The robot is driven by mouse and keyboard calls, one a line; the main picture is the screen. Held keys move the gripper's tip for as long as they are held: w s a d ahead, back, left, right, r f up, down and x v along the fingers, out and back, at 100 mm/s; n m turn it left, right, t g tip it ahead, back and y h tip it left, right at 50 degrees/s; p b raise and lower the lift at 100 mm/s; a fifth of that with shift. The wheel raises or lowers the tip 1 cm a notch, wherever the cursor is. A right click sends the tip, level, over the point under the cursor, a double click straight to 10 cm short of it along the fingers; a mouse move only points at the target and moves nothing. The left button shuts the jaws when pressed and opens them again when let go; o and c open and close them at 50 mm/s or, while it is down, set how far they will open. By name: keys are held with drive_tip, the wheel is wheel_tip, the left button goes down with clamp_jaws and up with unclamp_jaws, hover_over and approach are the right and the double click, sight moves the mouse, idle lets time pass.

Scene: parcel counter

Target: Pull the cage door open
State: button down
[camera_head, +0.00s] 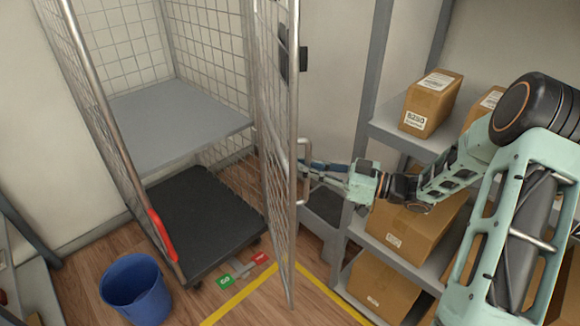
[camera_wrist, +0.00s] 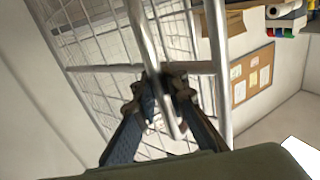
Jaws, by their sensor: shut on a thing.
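The roll cage (camera_head: 180,140) stands left of centre in the head view, with a grey shelf inside and a black base. Its mesh cage door (camera_head: 276,120) stands open, swung out toward me and seen nearly edge-on. The mesh also shows in the wrist view (camera_wrist: 95,65). My gripper (camera_head: 308,170) reaches in from the right and is shut on the door handle (camera_head: 303,150), a vertical bar on the door's free side. In the wrist view the handle bar (camera_wrist: 150,45) runs down between my two fingers (camera_wrist: 165,100).
Shelving (camera_head: 400,135) with cardboard boxes (camera_head: 432,100) stands close on the right, beside my arm. A blue bucket (camera_head: 135,290) stands on the floor at lower left. Yellow tape (camera_head: 240,300) marks the floor below the door. A pinboard (camera_wrist: 252,75) hangs on the wall.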

drive_tip(key=shift+d+f+g, duration=0.2)
drive_tip(key=shift+d+g, duration=0.1)
drive_tip(key=shift+d, duration=0.5)
drive_tip(key=c, duration=2.1)
unclamp_jaws()
drive_tip(key=shift+d+r, duration=0.1)
drive_tip(key=shift+o, duration=0.6)
drive_tip(key=shift+r, duration=0.1)
drive_tip(key=v, duration=0.7)
drive_tip(key=shift+d, duration=0.25)
